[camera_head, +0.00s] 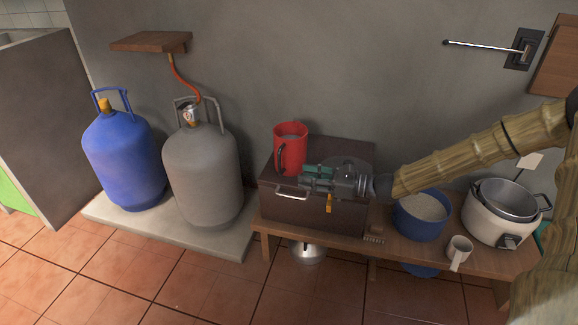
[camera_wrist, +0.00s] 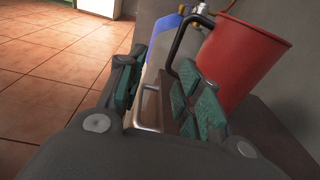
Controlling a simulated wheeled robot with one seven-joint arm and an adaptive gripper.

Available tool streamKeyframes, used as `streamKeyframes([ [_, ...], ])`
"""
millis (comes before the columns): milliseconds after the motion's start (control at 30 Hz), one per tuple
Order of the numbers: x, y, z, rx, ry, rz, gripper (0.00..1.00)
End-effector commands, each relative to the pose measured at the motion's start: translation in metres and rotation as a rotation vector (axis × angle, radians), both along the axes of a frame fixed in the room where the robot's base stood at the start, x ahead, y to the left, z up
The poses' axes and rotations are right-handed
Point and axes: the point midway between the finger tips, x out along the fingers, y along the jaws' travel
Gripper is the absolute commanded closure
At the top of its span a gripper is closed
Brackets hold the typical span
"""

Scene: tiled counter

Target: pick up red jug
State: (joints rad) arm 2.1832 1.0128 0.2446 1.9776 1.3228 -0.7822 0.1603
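The red jug (camera_head: 291,154) stands upright on a dark brown box (camera_head: 300,209) against the wall. Its black handle faces the front of the box. My gripper (camera_head: 308,179) is just right of the jug's lower part, with its fingers towards the jug. In the wrist view the jug (camera_wrist: 246,62) is at upper right, beyond the right finger, with its black handle rising behind that finger's green pad. My gripper (camera_wrist: 158,88) is open there, and I see nothing held between the pads. The right finger hides part of the jug's handle; I cannot tell whether they touch.
The box has a metal handle on its front and sits on a wooden bench (camera_head: 400,250). A blue pot (camera_head: 420,226), a white cooker (camera_head: 490,222) and a mug (camera_head: 459,251) stand to the right. Grey (camera_head: 201,175) and blue (camera_head: 122,160) gas cylinders stand left.

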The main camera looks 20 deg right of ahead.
Motion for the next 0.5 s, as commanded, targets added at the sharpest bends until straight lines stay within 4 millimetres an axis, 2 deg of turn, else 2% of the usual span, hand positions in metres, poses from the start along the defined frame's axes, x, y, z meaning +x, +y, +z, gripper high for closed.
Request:
streamKeyframes([
  [100,0.009,-0.013,0.007,0.052,-0.023,-0.039,0.65],
  [200,0.015,-0.014,0.010,0.067,-0.030,-0.050,0.65],
  [500,0.037,0.014,0.009,0.065,-0.030,-0.049,0.65],
])
